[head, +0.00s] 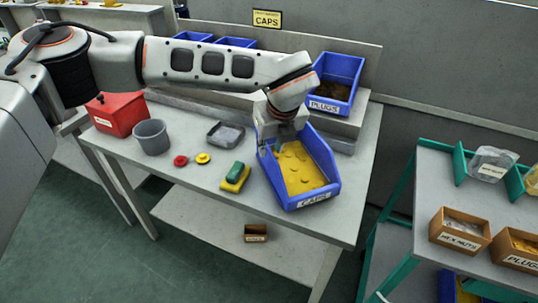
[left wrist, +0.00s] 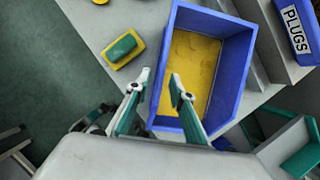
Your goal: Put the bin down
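The blue bin labelled CAPS (head: 327,152) holds yellow caps and appears to rest upright on the grey bench (head: 225,185), near its right end. In the left wrist view the bin (left wrist: 232,62) lies just ahead of my fingers. My left gripper (head: 284,142) is low at the bin's left side wall. In the left wrist view its fingers (left wrist: 160,84) are apart, one outside that wall and one inside over the caps, with gaps visible beside the wall. My right gripper is not in view.
A green-and-yellow sponge (head: 235,177), a grey tray (head: 225,135), red and yellow round parts (head: 181,161), a grey cup (head: 151,137) and a red box (head: 116,114) stand left of the bin. The PLUGS bin (head: 336,82) is on the raised shelf behind. A green-framed cart (head: 480,205) stands right.

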